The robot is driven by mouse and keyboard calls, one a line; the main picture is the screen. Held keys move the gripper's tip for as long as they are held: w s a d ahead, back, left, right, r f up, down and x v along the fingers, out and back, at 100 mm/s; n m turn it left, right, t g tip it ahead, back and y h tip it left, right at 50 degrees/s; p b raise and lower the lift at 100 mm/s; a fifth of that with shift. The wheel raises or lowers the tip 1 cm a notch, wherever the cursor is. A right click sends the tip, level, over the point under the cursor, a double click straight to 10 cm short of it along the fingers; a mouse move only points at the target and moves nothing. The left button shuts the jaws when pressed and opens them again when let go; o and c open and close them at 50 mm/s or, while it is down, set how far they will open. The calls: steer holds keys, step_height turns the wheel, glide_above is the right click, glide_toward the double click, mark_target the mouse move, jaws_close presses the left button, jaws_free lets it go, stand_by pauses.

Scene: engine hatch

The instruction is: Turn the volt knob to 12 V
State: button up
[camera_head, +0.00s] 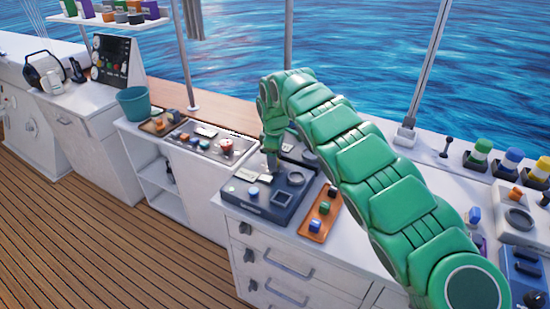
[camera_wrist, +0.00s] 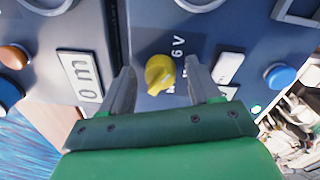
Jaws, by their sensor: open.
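The yellow volt knob (camera_wrist: 159,74) sits on a dark blue panel in the wrist view. A white "6 V" mark (camera_wrist: 178,58) is printed just beside it; another mark nearby is partly covered by my right finger. My gripper (camera_wrist: 160,66) is open, with one finger on each side of the knob and visible gaps between. Whether the fingertips reach the panel is unclear. In the head view, my gripper (camera_head: 272,160) points down over the dark blue device (camera_head: 262,211), and I cannot make out the yellow knob there.
A blue button (camera_wrist: 281,75), a white label plate and a small green light lie right of the knob. A plate reading "0 m" (camera_wrist: 80,76) is on the neighbouring panel. In the head view, an orange tray (camera_head: 318,226) with small blocks stands close right of the device.

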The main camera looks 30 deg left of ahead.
steer(key=shift+c, duration=0.3)
steer(key=c, duration=0.9)
steer(key=shift+c, duration=0.2)
steer(key=shift+s+m, duration=0.15)
steer(key=shift+m, duration=0.45)
steer(key=shift+c, duration=0.2)
steer(key=m, duration=0.3)
steer(key=shift+s+a+m, duration=0.1)
steer(key=shift+a+m, duration=0.05)
steer(key=shift+m, duration=0.15)
steer(key=m, duration=0.4)
steer(key=shift+h, duration=0.3)
steer(key=shift+m, duration=1.4)
